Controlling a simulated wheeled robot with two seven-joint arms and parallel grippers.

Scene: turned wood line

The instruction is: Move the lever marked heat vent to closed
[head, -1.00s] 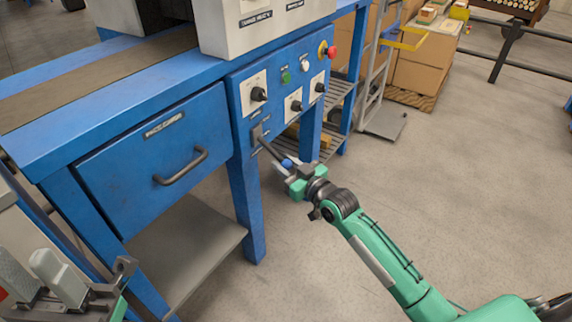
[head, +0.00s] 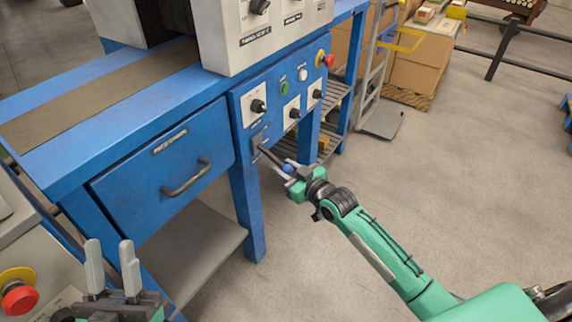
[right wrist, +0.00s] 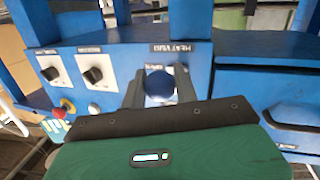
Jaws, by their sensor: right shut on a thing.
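The heat vent lever is a dark rod (head: 270,155) with a blue ball knob (head: 288,168). It juts out from a slotted plate on the blue front panel, below the dials. My right gripper (head: 291,172) is shut on the lever at its knob. In the right wrist view the blue knob (right wrist: 159,84) sits between the two dark fingers, and a label plate (right wrist: 181,47) and an "open" mark show behind it. The knob and fingers hide part of the slot. My left gripper (head: 111,252) is at the lower left, its fingers apart and empty.
Dials, a green button (head: 284,88) and a red stop button (head: 325,58) are above the lever. A blue drawer (head: 160,170) with a bar handle is to its left. Another red button (head: 19,298) is at lower left.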

